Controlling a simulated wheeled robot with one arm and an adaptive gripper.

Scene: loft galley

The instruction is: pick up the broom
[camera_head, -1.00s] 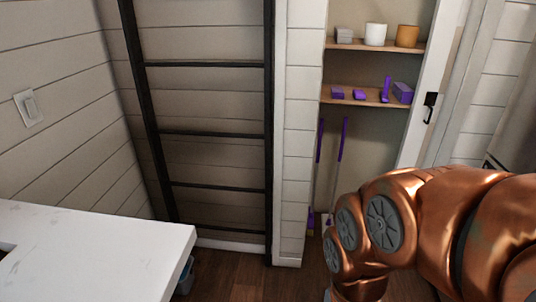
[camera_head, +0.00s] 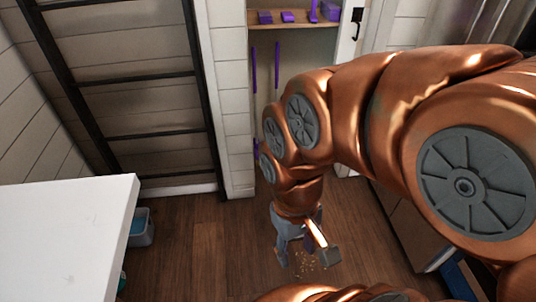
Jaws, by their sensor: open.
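Two upright long-handled tools with purple grips stand in the closet: the left one (camera_head: 253,70) and the right one (camera_head: 277,58). One may be the broom, but I cannot tell which. My arm hides their lower parts, and a bit of purple shows low at the left edge of the closet. My gripper (camera_head: 306,256) points down, open and empty, above the wooden floor. It is in front of the closet and apart from both tools.
Crumbs (camera_head: 306,262) lie on the floor by my gripper. A white counter (camera_head: 65,235) fills the lower left, with a grey bin (camera_head: 142,228) beside it. A closet shelf (camera_head: 290,23) holds purple items. Floor between is clear.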

